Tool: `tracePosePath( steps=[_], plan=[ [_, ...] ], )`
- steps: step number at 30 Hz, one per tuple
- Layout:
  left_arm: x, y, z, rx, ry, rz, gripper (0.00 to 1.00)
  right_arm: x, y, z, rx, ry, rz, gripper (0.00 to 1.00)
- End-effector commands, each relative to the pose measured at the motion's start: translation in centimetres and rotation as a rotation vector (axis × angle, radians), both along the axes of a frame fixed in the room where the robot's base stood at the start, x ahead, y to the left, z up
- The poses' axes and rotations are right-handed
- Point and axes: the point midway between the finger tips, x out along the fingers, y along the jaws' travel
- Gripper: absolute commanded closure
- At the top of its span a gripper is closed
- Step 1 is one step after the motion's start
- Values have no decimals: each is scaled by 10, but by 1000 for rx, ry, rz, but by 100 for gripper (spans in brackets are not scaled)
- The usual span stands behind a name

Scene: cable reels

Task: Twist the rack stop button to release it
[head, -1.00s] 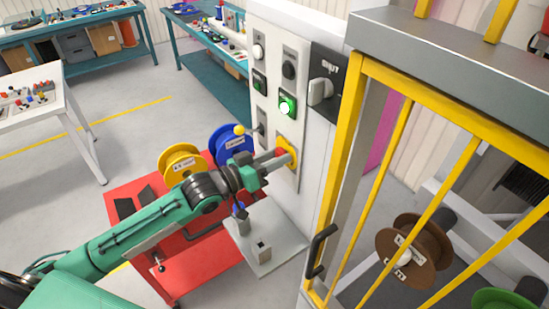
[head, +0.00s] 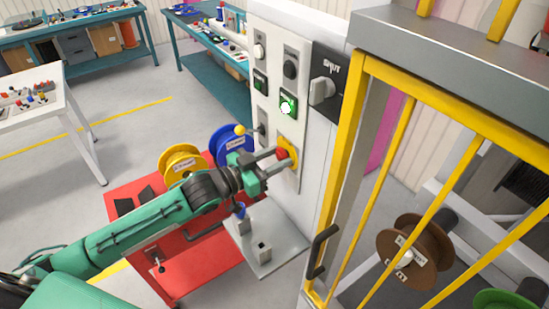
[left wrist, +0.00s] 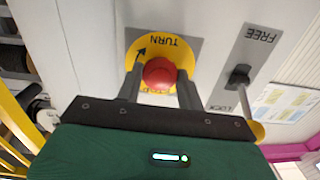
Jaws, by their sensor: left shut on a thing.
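The red stop button (left wrist: 160,73) sits on a round yellow plate marked TURN with a curved arrow, on the white control panel. In the head view the button (head: 283,153) shows at the panel's lower part. My left gripper (head: 281,158) reaches it from the left, and its two fingers lie on either side of the button. In the left wrist view the left gripper (left wrist: 160,86) is closed on the button, with a finger at each side. My right gripper is not in view.
Beside the button is a FREE/LOCK lever (left wrist: 239,76). Above it are a lit green button (head: 288,104) and a SHUT rotary switch (head: 321,91). A red cart (head: 160,255) with yellow and blue reels stands below left. A yellow-framed cage (head: 345,150) is at right.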

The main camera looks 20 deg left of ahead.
Motion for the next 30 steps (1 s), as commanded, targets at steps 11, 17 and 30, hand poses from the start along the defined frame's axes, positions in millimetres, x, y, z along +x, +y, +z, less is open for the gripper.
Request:
tracePosePath(
  steps=[11,17,30],
  plan=[
    [0,0,2,-2,-2,0,40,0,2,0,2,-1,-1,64],
    [0,0,1,-2,-1,0,40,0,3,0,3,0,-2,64],
    [-39,31,-5,2,1,0,40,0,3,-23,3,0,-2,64]
  ],
)
